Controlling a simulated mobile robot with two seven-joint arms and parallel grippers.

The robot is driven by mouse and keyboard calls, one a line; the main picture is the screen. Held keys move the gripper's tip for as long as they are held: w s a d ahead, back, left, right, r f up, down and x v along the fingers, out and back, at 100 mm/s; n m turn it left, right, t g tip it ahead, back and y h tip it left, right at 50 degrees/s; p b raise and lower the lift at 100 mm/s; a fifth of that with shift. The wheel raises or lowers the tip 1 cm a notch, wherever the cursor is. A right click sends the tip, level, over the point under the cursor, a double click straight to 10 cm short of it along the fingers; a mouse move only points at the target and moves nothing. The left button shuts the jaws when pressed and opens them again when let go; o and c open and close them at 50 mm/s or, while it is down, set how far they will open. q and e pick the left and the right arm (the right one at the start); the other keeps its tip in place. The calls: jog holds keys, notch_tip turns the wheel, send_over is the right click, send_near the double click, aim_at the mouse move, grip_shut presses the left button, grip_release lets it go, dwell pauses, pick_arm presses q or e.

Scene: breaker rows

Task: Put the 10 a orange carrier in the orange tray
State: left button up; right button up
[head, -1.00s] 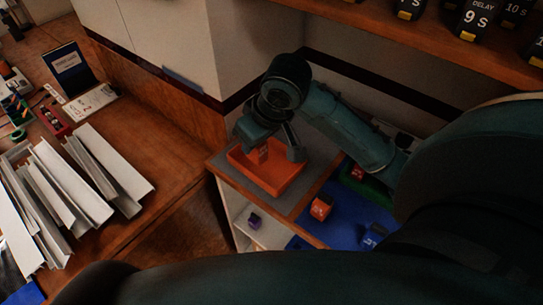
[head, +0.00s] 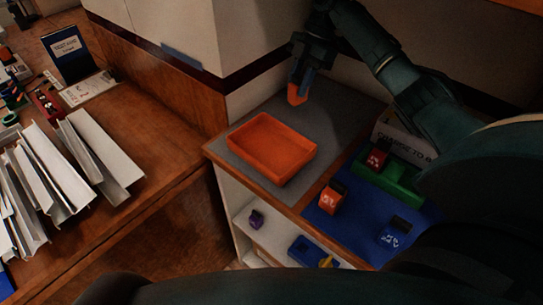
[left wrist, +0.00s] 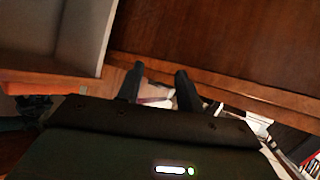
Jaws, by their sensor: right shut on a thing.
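The orange tray (head: 272,168) lies on a grey mat on the cabinet top and looks empty. My right gripper (head: 303,78) is shut on an orange carrier (head: 297,95), raised above the back of the grey mat, behind and to the right of the tray, apart from it. Its rating cannot be read.
A green tray (head: 388,181) with a red carrier (head: 376,158) is at the right. A blue carrier (head: 395,232) is on the blue mat (head: 350,226). A purple carrier (head: 256,219) sits on the shelf below. White channels (head: 100,158) lie on the left bench.

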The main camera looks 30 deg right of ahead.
jog(key=d+n, duration=0.2)
jog(key=d, duration=0.1)
jog(key=p, duration=0.1)
send_over(258, 141)
jog(key=shift+s+r+g, duration=0.1)
jog(key=shift+r+g, duration=0.25)
jog(key=shift+g, duration=0.05)
jog(key=shift+f, duration=1.8)
jog(key=shift+p, duration=0.3)
jog(key=o, duration=1)
jog(key=shift+f, duration=0.1)
